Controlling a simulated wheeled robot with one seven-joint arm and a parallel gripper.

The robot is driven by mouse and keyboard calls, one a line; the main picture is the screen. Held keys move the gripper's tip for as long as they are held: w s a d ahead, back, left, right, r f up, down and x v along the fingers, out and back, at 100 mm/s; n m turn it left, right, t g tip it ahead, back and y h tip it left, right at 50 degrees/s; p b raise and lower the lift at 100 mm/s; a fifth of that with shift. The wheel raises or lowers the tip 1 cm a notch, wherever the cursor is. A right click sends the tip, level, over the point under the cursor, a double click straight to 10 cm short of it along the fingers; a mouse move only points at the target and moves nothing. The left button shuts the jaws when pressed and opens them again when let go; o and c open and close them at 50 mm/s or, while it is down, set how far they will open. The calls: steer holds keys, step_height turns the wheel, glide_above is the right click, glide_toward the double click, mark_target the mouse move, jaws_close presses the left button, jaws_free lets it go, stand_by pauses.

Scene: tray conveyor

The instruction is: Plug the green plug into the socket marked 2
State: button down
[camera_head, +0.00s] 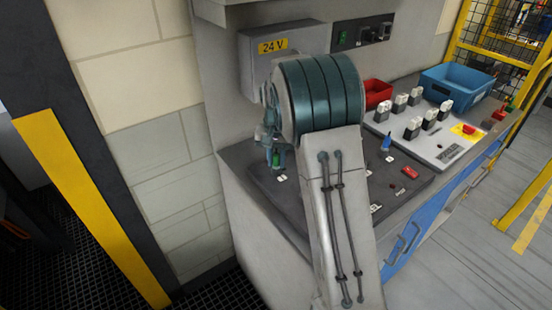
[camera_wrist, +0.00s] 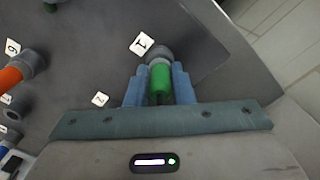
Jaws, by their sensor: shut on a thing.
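The green plug (camera_wrist: 160,80) is between the blue-grey fingers of my gripper (camera_wrist: 159,85), which is shut on it. In the head view the green plug (camera_head: 276,159) shows small below my gripper (camera_head: 274,148), above the dark board (camera_head: 260,188). In the wrist view a grey round piece (camera_wrist: 158,53) is at the plug's far end, beside a white tag reading 1 (camera_wrist: 142,45). Whether the plug sits in a socket there I cannot tell. A smaller tag (camera_wrist: 100,99), seemingly marked 2, lies left of my gripper; its socket is not clearly visible.
An orange plug (camera_wrist: 14,74) is at the wrist view's left edge. A blue plug (camera_head: 386,143) and a red piece (camera_head: 410,172) are on the board's right. A red bin (camera_head: 377,92), blue bin (camera_head: 456,86) and switch panel (camera_head: 438,145) are farther right.

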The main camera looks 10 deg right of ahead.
mark_target(277, 153)
steer(key=shift+r, duration=0.25)
steer(key=shift+r+p, duration=1)
steer(key=shift+r, duration=0.25)
steer(key=shift+r, duration=0.2)
steer(key=shift+r+p, duration=1.6)
steer(key=shift+r, duration=0.35)
steer(key=shift+f, duration=0.1)
